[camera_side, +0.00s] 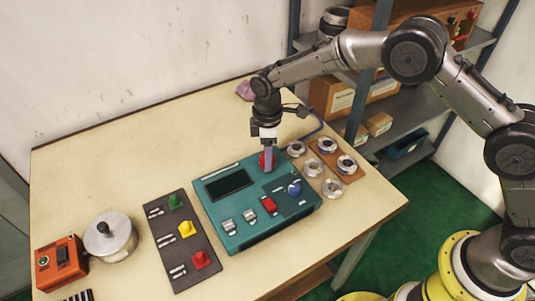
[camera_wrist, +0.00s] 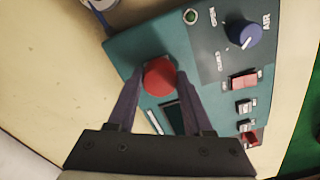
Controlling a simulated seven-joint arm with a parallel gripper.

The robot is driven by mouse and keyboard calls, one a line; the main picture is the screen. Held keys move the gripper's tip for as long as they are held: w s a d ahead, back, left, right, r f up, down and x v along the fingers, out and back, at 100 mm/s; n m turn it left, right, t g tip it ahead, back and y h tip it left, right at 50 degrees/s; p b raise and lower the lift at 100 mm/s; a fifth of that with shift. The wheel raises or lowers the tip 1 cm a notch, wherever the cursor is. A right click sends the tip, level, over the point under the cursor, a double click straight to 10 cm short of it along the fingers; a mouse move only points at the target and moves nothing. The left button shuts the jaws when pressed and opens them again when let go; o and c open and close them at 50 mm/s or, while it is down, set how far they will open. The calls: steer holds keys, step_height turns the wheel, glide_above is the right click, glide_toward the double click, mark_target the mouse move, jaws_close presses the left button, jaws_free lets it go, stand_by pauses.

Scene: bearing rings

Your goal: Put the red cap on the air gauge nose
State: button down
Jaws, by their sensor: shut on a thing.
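The red cap (camera_wrist: 159,77) is round and sits between the fingertips of my gripper (camera_wrist: 158,84); it also shows as a small red patch in the side view (camera_side: 262,160). My gripper (camera_side: 268,160) points down, shut on the cap, at the far right part of the teal air gauge box (camera_side: 218,215). The box has a dark screen (camera_side: 228,185), a red rocker switch (camera_side: 269,204) and a blue knob (camera_side: 294,188). The gauge nose is not visible; the cap and fingers cover that spot. I cannot tell whether the cap touches the box or is seated.
Several bearing rings (camera_side: 332,188) lie right of the box, some on a brown board (camera_side: 353,177). Left of it is a dark panel (camera_side: 181,246) with green, yellow and red pieces. A metal pot (camera_side: 110,237) and an orange box (camera_side: 60,265) stand further left. The back-left tabletop is clear.

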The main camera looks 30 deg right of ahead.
steer(key=shift+c, duration=1.1)
jaws_free()
steer(key=shift+r, duration=3.75)
